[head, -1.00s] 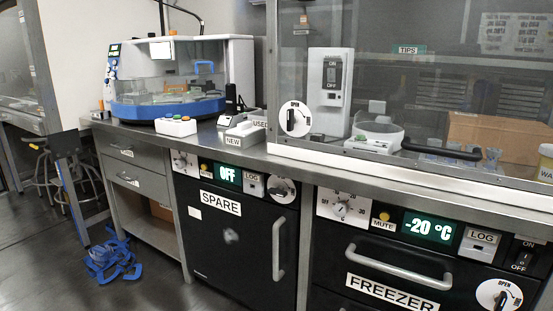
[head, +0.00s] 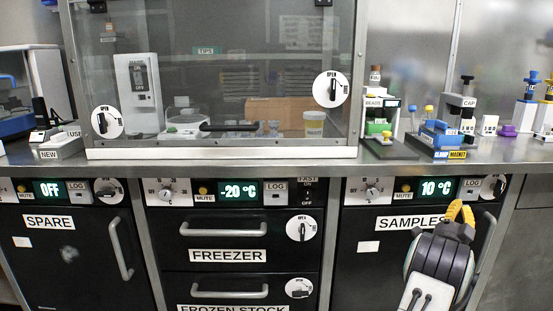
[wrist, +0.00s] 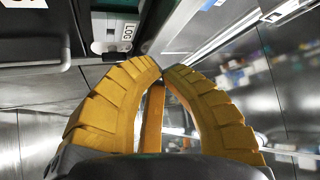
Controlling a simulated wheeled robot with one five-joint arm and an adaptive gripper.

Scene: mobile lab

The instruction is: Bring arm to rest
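My gripper (head: 460,210) shows at the lower right of the head view, in front of the black SAMPLES unit (head: 385,250). Its yellow ribbed fingers point up, below the bench edge. In the wrist view my gripper (wrist: 161,72) has its fingertips together, and I see nothing held at the tips. A narrow orange strip shows between the fingers; I cannot tell what it is.
The steel bench (head: 300,170) runs across, with a glass hood (head: 215,80) on it. Right of the hood stand a BEADS holder (head: 378,125) and a CAP device (head: 455,115). The FREEZER drawer (head: 228,245) and SPARE door (head: 65,255) are shut below.

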